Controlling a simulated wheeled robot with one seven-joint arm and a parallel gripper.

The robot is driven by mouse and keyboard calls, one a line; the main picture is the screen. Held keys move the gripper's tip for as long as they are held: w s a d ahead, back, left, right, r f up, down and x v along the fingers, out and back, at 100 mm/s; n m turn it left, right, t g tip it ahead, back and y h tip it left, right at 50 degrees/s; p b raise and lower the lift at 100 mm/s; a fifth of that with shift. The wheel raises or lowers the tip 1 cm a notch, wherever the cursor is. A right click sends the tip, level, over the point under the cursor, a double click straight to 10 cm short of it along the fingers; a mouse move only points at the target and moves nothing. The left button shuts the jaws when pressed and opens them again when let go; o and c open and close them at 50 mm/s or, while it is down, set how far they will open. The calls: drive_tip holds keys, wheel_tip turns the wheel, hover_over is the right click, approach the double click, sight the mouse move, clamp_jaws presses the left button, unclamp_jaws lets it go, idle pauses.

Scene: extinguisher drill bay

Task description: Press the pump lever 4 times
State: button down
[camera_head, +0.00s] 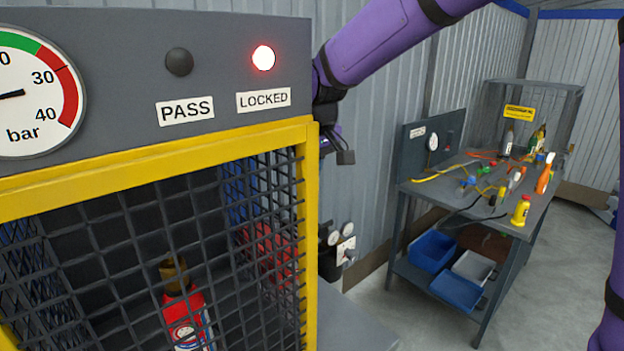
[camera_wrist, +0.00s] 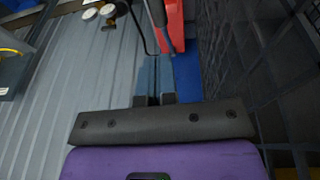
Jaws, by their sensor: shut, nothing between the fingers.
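My gripper (camera_wrist: 154,70) shows in the wrist view with its two blue-grey fingers together and nothing between them. Just beyond the fingertips stands a red body (camera_wrist: 172,25), with a dark bar (camera_wrist: 157,12) along its left side. The bar may be the pump lever; I cannot tell for sure, nor whether the fingertips touch it. In the head view red parts (camera_head: 270,252) show through the mesh at the cage's right side.
The yellow-framed mesh cage (camera_head: 311,230) holds a red extinguisher (camera_head: 188,318). Above it are a bar gauge (camera_head: 30,92), a dark PASS lamp (camera_head: 179,62) and a lit red LOCKED lamp (camera_head: 264,58). A cluttered workbench (camera_head: 470,190) stands right, with clear floor beside it.

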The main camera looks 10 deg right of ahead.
drive_tip(key=x, duration=1)
drive_tip(key=shift+s+d+f, duration=0.2)
drive_tip(key=shift+d+f, duration=0.05)
drive_tip(key=shift+d, duration=0.1)
drive_tip(key=shift+d+f, duration=0.2)
drive_tip(key=shift+f, duration=0.65)
